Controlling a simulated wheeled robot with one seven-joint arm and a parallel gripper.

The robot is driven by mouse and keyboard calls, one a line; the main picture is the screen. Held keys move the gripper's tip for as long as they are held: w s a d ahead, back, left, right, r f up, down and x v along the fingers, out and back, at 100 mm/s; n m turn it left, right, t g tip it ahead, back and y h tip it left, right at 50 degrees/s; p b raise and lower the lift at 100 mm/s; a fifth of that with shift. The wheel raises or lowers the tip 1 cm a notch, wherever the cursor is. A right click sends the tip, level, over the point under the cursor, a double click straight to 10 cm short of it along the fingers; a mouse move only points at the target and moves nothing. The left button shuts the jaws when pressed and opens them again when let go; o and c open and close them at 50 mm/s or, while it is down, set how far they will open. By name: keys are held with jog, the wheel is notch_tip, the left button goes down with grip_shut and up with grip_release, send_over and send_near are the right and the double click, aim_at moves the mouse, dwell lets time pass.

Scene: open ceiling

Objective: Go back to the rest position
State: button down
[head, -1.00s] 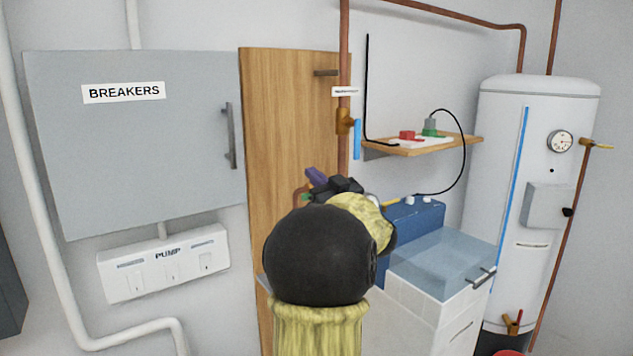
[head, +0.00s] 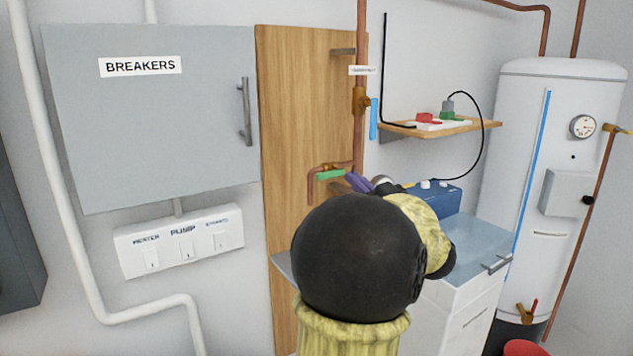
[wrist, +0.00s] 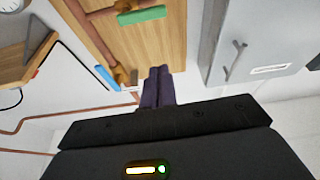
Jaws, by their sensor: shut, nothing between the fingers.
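My gripper shows in the wrist view (wrist: 158,78) with its purple fingers together and nothing between them. In the head view my gripper (head: 358,182) shows as purple fingers beyond my dark, rounded arm joint, in front of the wooden panel. My arm is folded in the lower middle of the head view and hides part of the panel and the counter behind it. The fingertips appear near a green-handled valve (head: 331,174) on the copper pipe; I cannot tell the gap in depth.
The grey breakers cabinet (head: 150,120) hangs at the left, above a white switch panel (head: 180,241). A wooden shelf (head: 470,128) juts out above a blue box (head: 436,199). A white tank (head: 560,150) stands at the right, with a red object (head: 524,348) low in front.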

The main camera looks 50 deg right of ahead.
jog(key=w+a+f+m+g+h, duration=0.1)
jog(key=w+a+f+m+g, duration=0.15)
jog(key=w+a+f, duration=0.35)
jog(key=w+a+f+m+g, duration=0.1)
jog(key=w+f+g, duration=0.2)
jog(key=w+f, duration=0.35)
jog(key=w+a+f+n+g+y, duration=0.1)
jog(key=w+a+f+g+y, duration=0.1)
jog(key=a+f, duration=0.4)
jog(key=w+a+f+n+g+y, duration=0.1)
jog(key=w+a+f+g, duration=0.3)
jog(key=a, duration=0.5)
jog(key=s+a+f+n+g+y, duration=0.25)
jog(key=s+a+f, duration=0.4)
jog(key=a, duration=0.35)
jog(key=s+a+f+n+g+y, duration=0.2)
jog(key=s+a+f+g, duration=0.25)
jog(key=s+a, duration=0.4)
jog(key=w+a+p+v, duration=0.1)
jog(key=w+p+v, duration=0.2)
jog(key=p+v, duration=1.2)
jog(key=shift+w+a+r+p, duration=0.35)
jog(key=shift+a+r+p, duration=0.1)
jog(key=shift+p, duration=0.25)
